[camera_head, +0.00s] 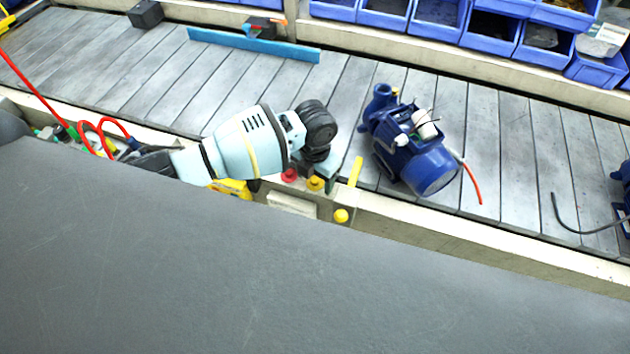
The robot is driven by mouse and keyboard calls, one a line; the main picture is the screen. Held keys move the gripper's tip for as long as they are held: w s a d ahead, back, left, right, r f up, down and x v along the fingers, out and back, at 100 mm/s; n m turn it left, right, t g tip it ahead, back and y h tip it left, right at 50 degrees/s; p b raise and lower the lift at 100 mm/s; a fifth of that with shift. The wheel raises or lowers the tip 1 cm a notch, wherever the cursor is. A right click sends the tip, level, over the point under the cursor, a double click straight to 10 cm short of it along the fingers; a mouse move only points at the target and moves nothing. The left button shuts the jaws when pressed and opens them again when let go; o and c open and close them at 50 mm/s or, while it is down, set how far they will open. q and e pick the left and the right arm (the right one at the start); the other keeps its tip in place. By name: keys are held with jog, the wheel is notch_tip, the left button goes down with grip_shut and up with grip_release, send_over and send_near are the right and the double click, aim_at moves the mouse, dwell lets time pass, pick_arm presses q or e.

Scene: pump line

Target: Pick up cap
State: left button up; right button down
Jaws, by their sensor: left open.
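A blue pump (412,150) with a motor body lies on the grey slatted conveyor (520,150), right of the centre. Pale parts (426,122) and a red-tipped cable (472,184) show on it. I cannot tell for sure which part is the cap. My left gripper (318,168) is at the end of the pale blue arm from the left, left of the pump and apart from it. It points down over the conveyor's near edge. It is open, with no held thing visible, though its fingers are small and partly hidden. My right gripper is out of view.
Red (289,175) and yellow (316,184) buttons sit close below my left gripper. A yellow post (355,172) stands between gripper and pump. A blue bar (253,45) crosses the conveyor. Blue bins (490,43) line the far side. The left belt is mostly clear.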

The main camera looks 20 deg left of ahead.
aim_at(315, 180)
pick_arm(q)
jog(key=c, duration=1)
jog(key=shift+c, duration=0.2)
jog(key=shift+r, duration=0.15)
notch_tip(315, 180, up, 10)
jog(key=shift+f, duration=0.1)
